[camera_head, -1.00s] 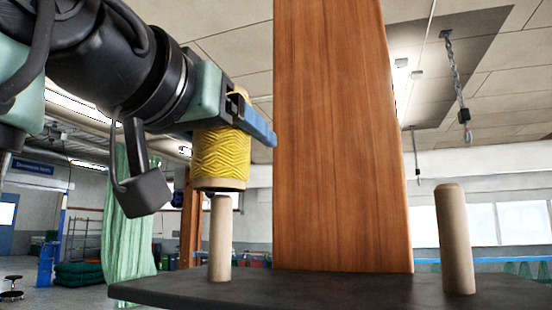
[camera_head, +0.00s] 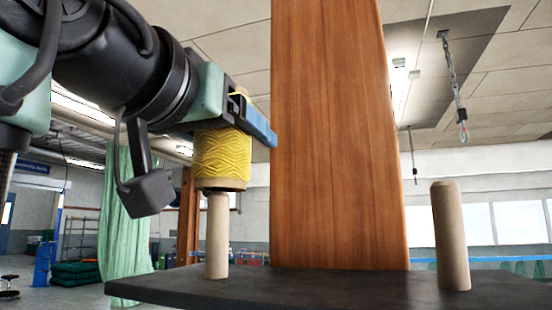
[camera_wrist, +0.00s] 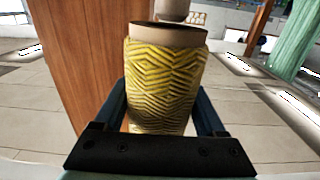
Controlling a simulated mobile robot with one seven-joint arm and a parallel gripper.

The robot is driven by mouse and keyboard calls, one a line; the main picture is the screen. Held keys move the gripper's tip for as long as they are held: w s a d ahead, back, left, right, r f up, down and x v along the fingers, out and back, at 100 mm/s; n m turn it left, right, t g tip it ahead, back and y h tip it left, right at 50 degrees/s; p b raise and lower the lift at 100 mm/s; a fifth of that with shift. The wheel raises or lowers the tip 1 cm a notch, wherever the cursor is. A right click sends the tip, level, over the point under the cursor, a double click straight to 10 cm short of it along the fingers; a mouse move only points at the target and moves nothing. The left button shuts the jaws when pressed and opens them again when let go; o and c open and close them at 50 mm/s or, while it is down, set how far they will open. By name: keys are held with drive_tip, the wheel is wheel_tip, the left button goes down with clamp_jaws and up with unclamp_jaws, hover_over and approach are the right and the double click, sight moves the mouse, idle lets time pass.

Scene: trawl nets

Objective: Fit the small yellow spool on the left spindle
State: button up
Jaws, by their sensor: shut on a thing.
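My gripper (camera_head: 252,120) is shut on the small yellow spool (camera_head: 221,157) and holds it upright. The spool also fills the middle of the wrist view (camera_wrist: 165,85), between the two fingers. The left spindle (camera_head: 217,237) is a pale wooden peg standing on a dark shelf (camera_head: 330,288). The spool is directly above this spindle, and its lower rim is at or very near the spindle's top. I cannot tell whether the tip is inside the bore. In the wrist view the spindle (camera_wrist: 173,10) shows at the spool's end.
A tall wooden board (camera_head: 335,140) rises behind the shelf, close to my fingertips on the right. A second pale spindle (camera_head: 450,235) stands at the shelf's right. A chain (camera_head: 453,85) hangs at the upper right. A green net (camera_head: 127,225) hangs at the back left.

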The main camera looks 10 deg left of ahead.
drive_tip(key=shift+f+b, duration=3.25)
drive_tip(key=shift+f, duration=0.7)
drive_tip(key=o, duration=1.4)
